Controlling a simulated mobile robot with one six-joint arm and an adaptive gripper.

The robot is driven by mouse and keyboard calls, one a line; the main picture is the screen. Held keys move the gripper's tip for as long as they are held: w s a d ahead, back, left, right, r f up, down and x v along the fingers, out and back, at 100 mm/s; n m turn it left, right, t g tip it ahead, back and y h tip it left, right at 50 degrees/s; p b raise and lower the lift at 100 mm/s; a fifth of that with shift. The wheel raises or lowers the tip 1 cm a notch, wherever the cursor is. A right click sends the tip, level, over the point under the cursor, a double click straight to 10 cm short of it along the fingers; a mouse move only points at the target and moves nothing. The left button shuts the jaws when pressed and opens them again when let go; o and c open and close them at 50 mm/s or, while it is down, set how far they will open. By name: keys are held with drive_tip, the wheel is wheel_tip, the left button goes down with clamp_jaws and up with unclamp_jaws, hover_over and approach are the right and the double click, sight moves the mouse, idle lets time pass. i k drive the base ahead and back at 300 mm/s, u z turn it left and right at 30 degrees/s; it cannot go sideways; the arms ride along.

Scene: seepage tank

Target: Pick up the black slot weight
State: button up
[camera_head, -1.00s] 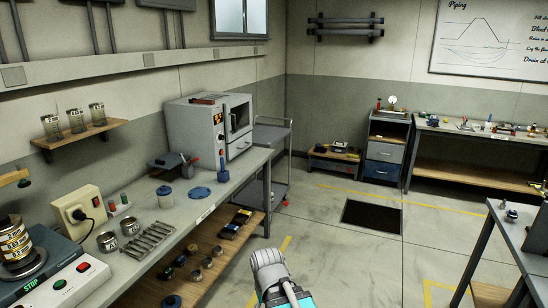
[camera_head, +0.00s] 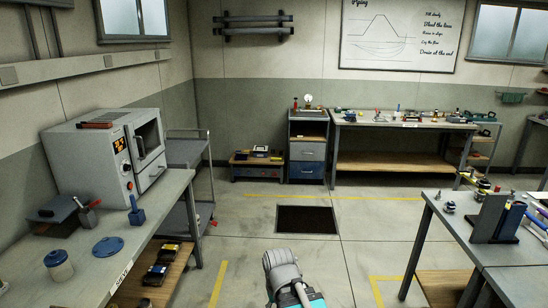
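I cannot make out a black slot weight in the head view; the small items on the benches are too small to tell. Part of my own arm, grey with a teal piece, shows at the bottom middle. The fingers of my gripper are not in view.
A bench (camera_head: 143,212) with a grey oven (camera_head: 108,152) stands at left, a cart (camera_head: 186,150) behind it. A long bench (camera_head: 395,163) and drawer cabinet (camera_head: 307,152) line the back wall. Another bench (camera_head: 454,225) is at right. Open floor with a dark floor grate (camera_head: 306,219) lies between.

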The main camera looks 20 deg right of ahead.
sight(484, 184)
drive_tip(key=z, duration=0.25)
drive_tip(key=i, duration=0.55)
drive_tip(key=z, duration=0.9)
drive_tip(key=i, duration=0.55)
drive_tip(key=z, duration=0.65)
drive_tip(key=i, duration=0.85)
drive_tip(key=z, duration=0.25)
drive_tip(key=k, duration=0.85)
drive_tip(key=z, duration=0.1)
drive_tip(key=i, duration=0.45)
drive_tip(key=z, duration=0.05)
